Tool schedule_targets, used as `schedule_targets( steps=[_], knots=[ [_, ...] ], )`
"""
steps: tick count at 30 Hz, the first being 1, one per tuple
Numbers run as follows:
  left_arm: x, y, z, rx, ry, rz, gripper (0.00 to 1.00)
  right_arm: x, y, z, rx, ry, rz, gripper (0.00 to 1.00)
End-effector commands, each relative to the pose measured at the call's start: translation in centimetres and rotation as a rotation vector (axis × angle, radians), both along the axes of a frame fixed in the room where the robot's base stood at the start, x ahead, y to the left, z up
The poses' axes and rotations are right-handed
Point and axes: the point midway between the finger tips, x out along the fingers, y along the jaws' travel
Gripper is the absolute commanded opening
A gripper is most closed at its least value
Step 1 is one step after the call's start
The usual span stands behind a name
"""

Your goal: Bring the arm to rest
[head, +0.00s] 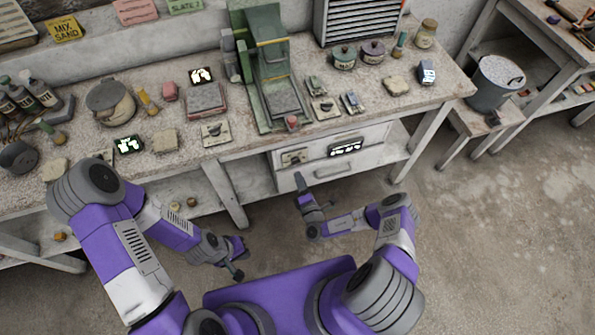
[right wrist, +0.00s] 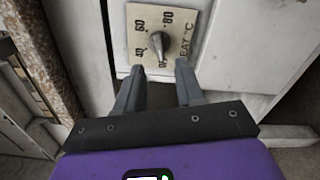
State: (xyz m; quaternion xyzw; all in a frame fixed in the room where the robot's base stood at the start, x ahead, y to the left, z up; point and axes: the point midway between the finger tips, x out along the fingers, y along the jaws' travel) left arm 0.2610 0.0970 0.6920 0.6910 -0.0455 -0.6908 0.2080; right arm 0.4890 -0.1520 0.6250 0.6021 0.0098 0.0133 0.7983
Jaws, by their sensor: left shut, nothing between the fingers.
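My left gripper (head: 238,258) hangs low in front of the bench, over the floor, shut and empty. My right gripper (head: 300,184) is in front of the bench's drawer, pointing toward it. In the right wrist view its two fingers (right wrist: 159,68) are apart with nothing between them. Just beyond the fingertips is a beige dial plate (right wrist: 140,22) marked for heat in °C, with a grey knob (right wrist: 158,48). The fingers appear clear of the knob. The dial plate also shows in the head view (head: 293,157), on the bench front.
The workbench (head: 240,150) carries a green press (head: 265,70), jars, bottles and several small switches and blocks. A white drawer (head: 345,165) with a lit display (head: 346,148) is in its front. A grey bucket (head: 497,83) stands on a stool at right. The floor (head: 500,250) at right is clear.

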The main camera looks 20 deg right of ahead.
Motion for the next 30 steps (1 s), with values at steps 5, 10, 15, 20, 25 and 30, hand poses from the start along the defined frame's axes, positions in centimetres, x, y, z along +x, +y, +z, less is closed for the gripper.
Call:
schedule_targets(
  steps=[5, 10, 15, 20, 25, 30],
  knots=[
    [0.0, 0.0, 0.4, 0.000, 0.000, 0.000, 0.00, -2.0, -0.1, 0.0, 0.001, 0.001, 0.000, 0.37],
    [0.0, 0.0, 0.4, 0.000, 0.000, 0.000, 0.00, -2.4, -0.1, 0.0, 0.000, 0.000, -0.001, 0.37],
    [0.0, 0.0, 0.4, 0.000, 0.000, 0.000, 0.00, -2.4, -0.1, 0.0, 0.000, 0.000, 0.000, 0.37],
    [0.0, 0.0, 0.4, 0.000, 0.000, 0.000, 0.00, -2.3, -0.1, 0.0, 0.000, 0.000, 0.000, 0.37],
    [0.0, 0.0, 0.4, 0.000, 0.000, 0.000, 0.00, -2.3, 0.3, 0.2, -0.006, -0.004, 0.022, 0.37],
    [0.0, 0.0, 0.4, 0.000, 0.000, 0.000, 0.00, -3.0, 5.9, 2.9, -0.091, -0.062, 0.312, 0.37]
  ],
)
